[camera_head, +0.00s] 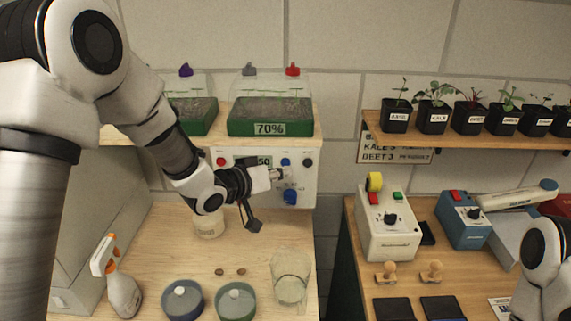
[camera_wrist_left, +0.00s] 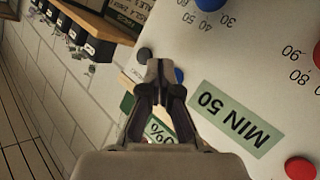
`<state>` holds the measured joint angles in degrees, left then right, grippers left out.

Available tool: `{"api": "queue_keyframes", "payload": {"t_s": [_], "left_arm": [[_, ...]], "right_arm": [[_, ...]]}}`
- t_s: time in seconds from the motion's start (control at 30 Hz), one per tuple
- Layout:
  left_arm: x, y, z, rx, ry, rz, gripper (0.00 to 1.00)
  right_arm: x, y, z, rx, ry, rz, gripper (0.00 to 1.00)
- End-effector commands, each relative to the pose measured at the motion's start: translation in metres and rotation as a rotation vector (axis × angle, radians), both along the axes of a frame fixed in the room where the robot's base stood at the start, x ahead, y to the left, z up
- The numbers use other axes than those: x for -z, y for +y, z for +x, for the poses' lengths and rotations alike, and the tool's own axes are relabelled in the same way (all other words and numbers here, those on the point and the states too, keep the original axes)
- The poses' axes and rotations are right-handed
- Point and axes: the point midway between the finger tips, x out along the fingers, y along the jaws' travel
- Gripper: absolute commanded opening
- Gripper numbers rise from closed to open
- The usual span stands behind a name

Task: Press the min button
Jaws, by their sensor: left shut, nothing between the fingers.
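A pale control panel (camera_head: 305,184) hangs under the shelf in the head view. It has a red button (camera_head: 221,162), a blue button (camera_head: 286,162) and a blue knob (camera_head: 290,196). The wrist view shows its green label (camera_wrist_left: 235,118) reading MIN 50, upside down, with a red button (camera_wrist_left: 300,168) beside it. My left gripper (camera_head: 280,174) is shut and empty, in front of the panel. In the wrist view its fingertips (camera_wrist_left: 160,70) partly cover a blue button (camera_wrist_left: 179,75), next to a dark round button (camera_wrist_left: 145,55). Contact cannot be told. My right gripper is out of view.
A green tray (camera_head: 270,128) marked 70% stands on the shelf above the panel. A spray bottle (camera_head: 123,292), jars and a clear beaker (camera_head: 291,285) stand on the bench below. Boxes with knobs occupy the right bench, and potted seedlings line the right shelf.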

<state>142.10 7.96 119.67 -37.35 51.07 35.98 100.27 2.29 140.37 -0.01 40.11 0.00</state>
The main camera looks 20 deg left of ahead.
Motion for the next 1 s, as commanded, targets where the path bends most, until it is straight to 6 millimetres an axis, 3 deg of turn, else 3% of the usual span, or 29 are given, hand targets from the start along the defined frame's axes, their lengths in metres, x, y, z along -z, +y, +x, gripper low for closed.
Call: {"api": "queue_keyframes", "payload": {"t_s": [0.27,0.73,1.0], "left_arm": [[0.000,0.000,-0.002,0.000,0.000,0.000,0.00],[0.000,-0.013,-0.044,0.001,-0.001,0.000,0.00],[0.000,-0.014,-0.048,-0.001,0.001,0.000,0.00]], "right_arm": [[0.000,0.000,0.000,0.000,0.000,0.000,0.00],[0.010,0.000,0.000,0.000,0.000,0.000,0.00],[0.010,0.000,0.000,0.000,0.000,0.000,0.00]]}}
